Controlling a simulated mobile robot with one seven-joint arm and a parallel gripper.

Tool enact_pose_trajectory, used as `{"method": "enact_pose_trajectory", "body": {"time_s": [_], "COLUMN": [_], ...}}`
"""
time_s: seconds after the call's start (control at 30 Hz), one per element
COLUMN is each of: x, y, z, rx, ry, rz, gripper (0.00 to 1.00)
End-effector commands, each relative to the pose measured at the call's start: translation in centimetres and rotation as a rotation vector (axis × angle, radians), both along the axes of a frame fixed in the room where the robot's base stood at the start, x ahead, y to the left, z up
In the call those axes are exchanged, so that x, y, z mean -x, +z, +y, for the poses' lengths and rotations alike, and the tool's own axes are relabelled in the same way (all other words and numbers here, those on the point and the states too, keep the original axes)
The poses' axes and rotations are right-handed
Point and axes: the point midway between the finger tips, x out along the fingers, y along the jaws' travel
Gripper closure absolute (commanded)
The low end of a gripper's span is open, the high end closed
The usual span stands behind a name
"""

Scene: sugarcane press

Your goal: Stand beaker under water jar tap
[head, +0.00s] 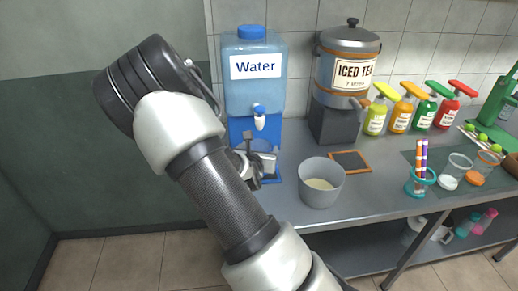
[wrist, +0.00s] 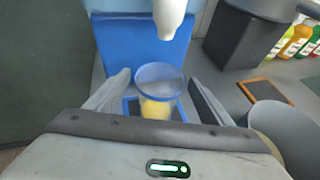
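The beaker (wrist: 158,78) is clear with a blue rim and yellow in its lower part. It stands upright on the blue base of the water jar, below the white tap (wrist: 170,18) in the wrist view. The water jar (head: 254,92) has a "Water" label; its tap (head: 259,121) shows in the head view. My gripper (wrist: 160,85) is open, one finger on each side of the beaker, with narrow gaps to the rim. In the head view, the beaker (head: 262,145) is partly hidden by my gripper.
A grey pot (head: 321,184) stands close to the right of my gripper, with a wood-framed slate (head: 350,161) behind it. An iced tea urn (head: 347,62) sits on a dark stand (head: 333,124). Several syrup bottles (head: 400,114) stand farther right.

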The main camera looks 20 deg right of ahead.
Motion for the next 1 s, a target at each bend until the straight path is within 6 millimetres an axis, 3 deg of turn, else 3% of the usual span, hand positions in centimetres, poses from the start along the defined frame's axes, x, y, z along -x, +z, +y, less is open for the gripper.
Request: {"method": "enact_pose_trajectory", "body": {"time_s": [0.37,0.8,1.0], "x": [0.2,6.9,8.8], "y": [0.6,4.0,4.8], "z": [0.2,4.7,5.8], "rx": [-0.001,-0.001,0.000], "ry": [0.001,0.003,0.001], "rz": [-0.001,0.001,0.000], "gripper": [0.25,0.25,0.25]}}
